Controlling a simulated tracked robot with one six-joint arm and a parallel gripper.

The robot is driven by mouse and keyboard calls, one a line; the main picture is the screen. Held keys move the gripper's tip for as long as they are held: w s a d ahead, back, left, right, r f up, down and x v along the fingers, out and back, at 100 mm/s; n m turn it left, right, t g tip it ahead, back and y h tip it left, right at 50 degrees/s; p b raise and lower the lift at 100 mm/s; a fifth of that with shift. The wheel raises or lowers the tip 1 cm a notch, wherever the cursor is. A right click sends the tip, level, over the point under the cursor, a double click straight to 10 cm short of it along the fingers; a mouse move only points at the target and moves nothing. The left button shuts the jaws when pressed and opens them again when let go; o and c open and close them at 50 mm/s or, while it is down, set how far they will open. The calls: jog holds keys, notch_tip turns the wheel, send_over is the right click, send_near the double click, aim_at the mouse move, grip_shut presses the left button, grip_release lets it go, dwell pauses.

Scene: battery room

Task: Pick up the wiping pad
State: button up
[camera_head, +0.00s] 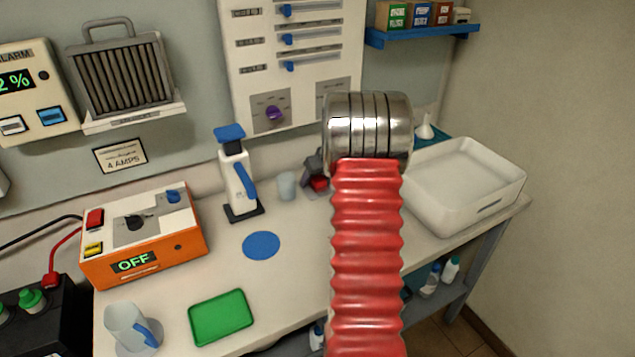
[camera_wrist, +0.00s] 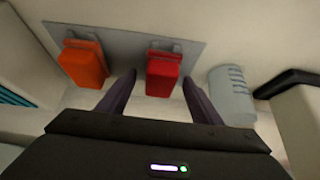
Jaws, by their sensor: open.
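In the wrist view, a red block (camera_wrist: 163,75) and an orange block (camera_wrist: 84,62) sit side by side in holders on a grey plate (camera_wrist: 122,40). No label shows which of them, if either, is the wiping pad. My gripper (camera_wrist: 158,82) is open, with one dark finger on each side of the red block's lower part. I cannot tell whether the fingers touch it. In the head view, a small red piece (camera_head: 318,184) shows beside my arm, and my arm hides most of the area behind it.
A grey graduated cup (camera_wrist: 232,95) stands close right of my gripper. In the head view, a white dispenser (camera_head: 237,177) stands left, a white basin (camera_head: 470,205) right. A green tray (camera_head: 221,317), blue disc (camera_head: 261,245) and orange charger (camera_head: 145,232) are on the bench.

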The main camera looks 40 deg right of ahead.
jog(key=shift+c, duration=0.3)
jog(key=c, duration=1.1)
notch_tip(320, 180, up, 10)
dwell(0.3)
dwell(0.4)
